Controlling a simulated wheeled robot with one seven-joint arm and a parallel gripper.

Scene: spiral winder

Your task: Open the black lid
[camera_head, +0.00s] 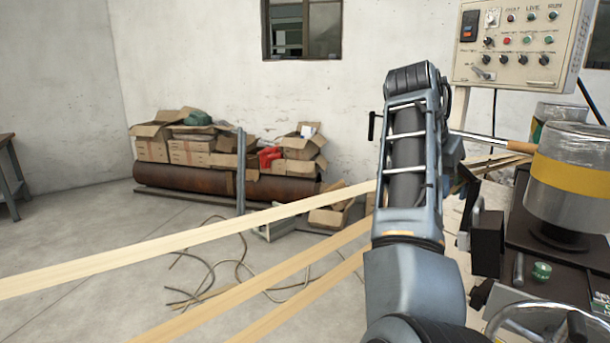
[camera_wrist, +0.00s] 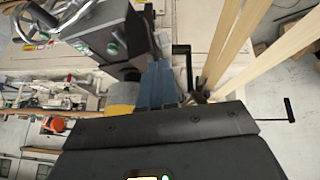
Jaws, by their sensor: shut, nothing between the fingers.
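I cannot tell for certain which part is the black lid. The likeliest is the dark, boxy cover (camera_head: 487,243) on the machine at the right of the head view, left of a green knob (camera_head: 541,270). In the wrist view, dark machine housing (camera_wrist: 105,28) fills the upper left, with a green knob (camera_wrist: 113,47) on it. My gripper (camera_wrist: 157,70) shows there as blue-grey fingers, shut and empty, close beside the housing. Whether they touch it cannot be told. In the head view my arm hides the gripper and part of the machine's left side.
A metal cylinder with a yellow band (camera_head: 570,175) stands on the machine, and a handwheel (camera_head: 535,310) is at its front. A control panel (camera_head: 520,45) hangs above. Long pale strips (camera_head: 190,238) run leftward from the machine. Cardboard boxes (camera_head: 190,150) are at the back wall.

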